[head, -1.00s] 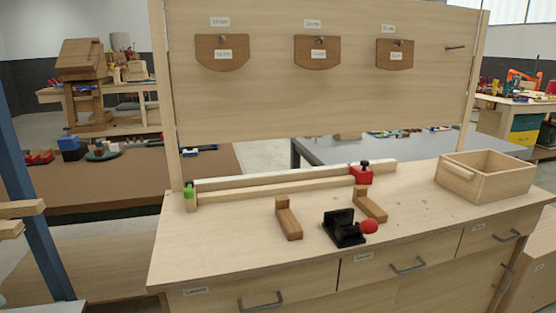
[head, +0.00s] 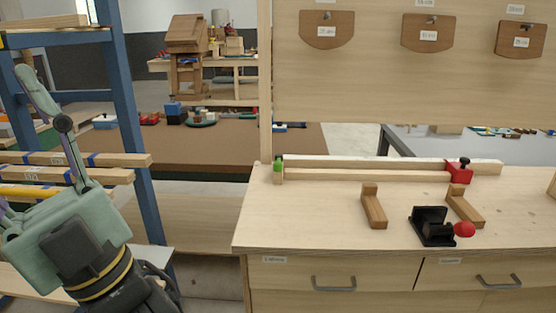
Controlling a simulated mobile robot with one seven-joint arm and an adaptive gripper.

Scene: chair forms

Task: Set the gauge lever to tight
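A small black fixture (head: 431,238) with a round red knob (head: 465,230) on its right side stands near the bench's front edge. It looks like the gauge with its lever, but the lever arm and any setting marks are too small to read. My gripper (head: 30,92) is at the left edge, raised in front of the blue rack and far left of the fixture. One finger points up and leans left. The other side is cut off by the frame, so its opening cannot be judged. I see nothing held in the visible part.
Two wooden blocks (head: 374,206) (head: 465,206) lie by the fixture on the bench (head: 310,225). Behind them runs a wooden fence (head: 370,175) with a red stop (head: 458,172) and a green end piece (head: 278,165). The bench's left part is clear. A blue rack (head: 130,130) holds boards at left.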

